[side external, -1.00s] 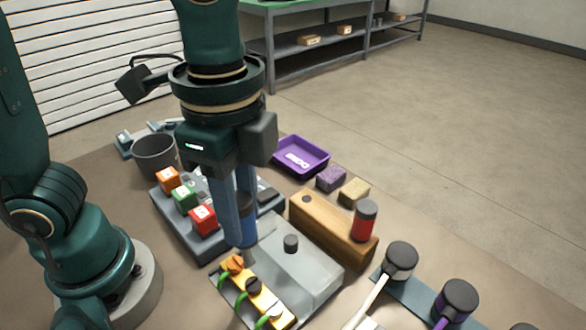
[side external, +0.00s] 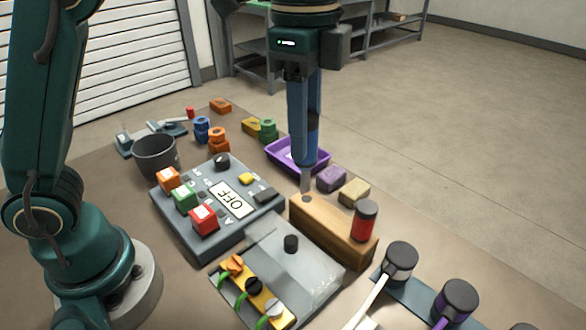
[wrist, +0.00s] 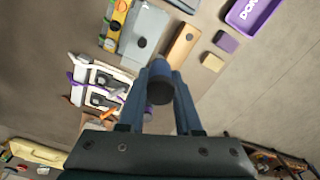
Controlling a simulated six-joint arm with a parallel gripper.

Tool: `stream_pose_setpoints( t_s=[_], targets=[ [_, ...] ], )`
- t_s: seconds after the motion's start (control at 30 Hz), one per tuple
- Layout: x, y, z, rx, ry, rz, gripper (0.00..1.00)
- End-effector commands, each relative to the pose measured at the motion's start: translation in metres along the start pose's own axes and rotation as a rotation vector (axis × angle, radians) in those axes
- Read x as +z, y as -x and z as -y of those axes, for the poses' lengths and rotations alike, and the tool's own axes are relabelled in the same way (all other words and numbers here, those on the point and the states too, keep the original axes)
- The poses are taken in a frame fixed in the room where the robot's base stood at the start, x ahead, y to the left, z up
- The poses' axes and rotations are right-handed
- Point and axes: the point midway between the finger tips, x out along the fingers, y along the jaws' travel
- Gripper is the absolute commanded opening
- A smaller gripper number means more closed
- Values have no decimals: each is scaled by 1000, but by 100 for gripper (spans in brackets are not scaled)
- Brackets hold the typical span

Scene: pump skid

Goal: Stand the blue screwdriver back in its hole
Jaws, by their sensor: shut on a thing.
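My gripper (side external: 304,158) is shut on the blue screwdriver (side external: 313,124), which hangs upright with its grey shaft pointing down. The fingers cover most of its handle. The shaft is over the far-left end of the wooden block (side external: 331,232), at the hole (side external: 306,198) there. I cannot tell whether its tip is above the hole or just inside it. A red screwdriver (side external: 364,221) stands in the block's near-right end. In the wrist view, the screwdriver's dark end cap (wrist: 160,92) shows between my fingers, and the block (wrist: 184,45) is partly visible beyond.
A purple tray (side external: 283,158) lies behind the block. A purple sponge (side external: 331,179) and a tan sponge (side external: 354,193) sit close on its right. A control box (side external: 173,222) with coloured buttons and an OFF display is on the left. A grey bin (side external: 155,158) stands farther left.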

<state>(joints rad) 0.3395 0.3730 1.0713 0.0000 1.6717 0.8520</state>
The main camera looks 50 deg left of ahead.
Motion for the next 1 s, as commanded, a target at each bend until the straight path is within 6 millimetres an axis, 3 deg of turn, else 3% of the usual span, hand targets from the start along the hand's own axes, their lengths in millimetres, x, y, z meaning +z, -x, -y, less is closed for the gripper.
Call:
stream_pose_setpoints(
  t_s=[0.2, 0.33, 1.0],
  targets=[
    [10, -9, 49, 0, 78, 4, 0],
    [16, -18, 65, 6, 123, 9, 0],
    [22, -64, 68, 19, 144, 19, 0]
  ],
)
